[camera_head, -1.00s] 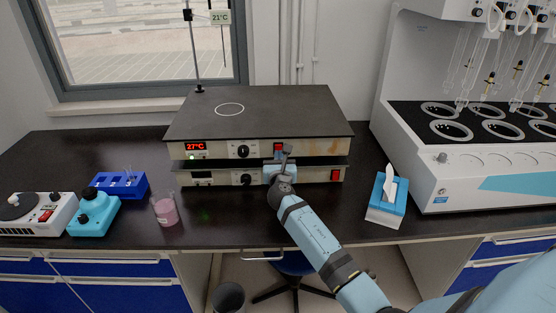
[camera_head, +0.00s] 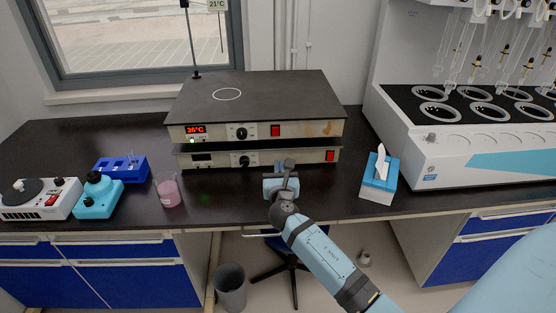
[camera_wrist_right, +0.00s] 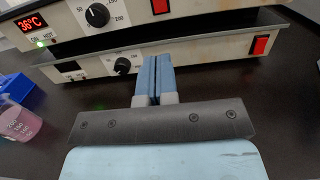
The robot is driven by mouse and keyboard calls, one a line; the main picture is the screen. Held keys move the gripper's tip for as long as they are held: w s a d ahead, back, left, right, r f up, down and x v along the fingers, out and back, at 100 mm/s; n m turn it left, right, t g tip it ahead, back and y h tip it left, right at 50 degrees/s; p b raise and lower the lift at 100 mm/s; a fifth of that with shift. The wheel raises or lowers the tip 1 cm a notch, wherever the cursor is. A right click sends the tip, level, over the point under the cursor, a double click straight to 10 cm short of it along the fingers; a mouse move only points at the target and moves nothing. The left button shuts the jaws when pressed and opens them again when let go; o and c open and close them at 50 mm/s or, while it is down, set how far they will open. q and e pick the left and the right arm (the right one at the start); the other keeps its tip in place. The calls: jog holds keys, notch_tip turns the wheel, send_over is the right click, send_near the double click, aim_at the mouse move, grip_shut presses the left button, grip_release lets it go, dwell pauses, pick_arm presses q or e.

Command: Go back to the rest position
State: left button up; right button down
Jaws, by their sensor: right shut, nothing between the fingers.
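My right gripper (camera_head: 285,166) is in front of the stacked hotplates, above the black bench top, with nothing in it. In the right wrist view its two blue fingers (camera_wrist_right: 153,78) are pressed together, pointing at the lower unit. The upper hotplate (camera_head: 256,104) has a white ring on its plate, a lit red display reading 36°C, a green light and a red switch. The lower hotplate (camera_head: 213,160) has a dark display and a red switch. The fingers appear apart from both front panels. My left gripper is not in view.
A beaker of pink liquid (camera_head: 169,190), a blue rack (camera_head: 121,168), a cyan device (camera_head: 97,195) and a white stirrer (camera_head: 38,199) stand at left. A tissue box (camera_head: 379,180) is right of my gripper. The multi distiller (camera_head: 470,150) fills the right. A stool (camera_head: 283,262) stands below.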

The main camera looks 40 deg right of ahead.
jog(key=shift+s+f, duration=0.1)
jog(key=shift+s, duration=0.05)
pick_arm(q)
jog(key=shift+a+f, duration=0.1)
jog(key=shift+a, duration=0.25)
pick_arm(e)
jog(key=shift+a, duration=0.1)
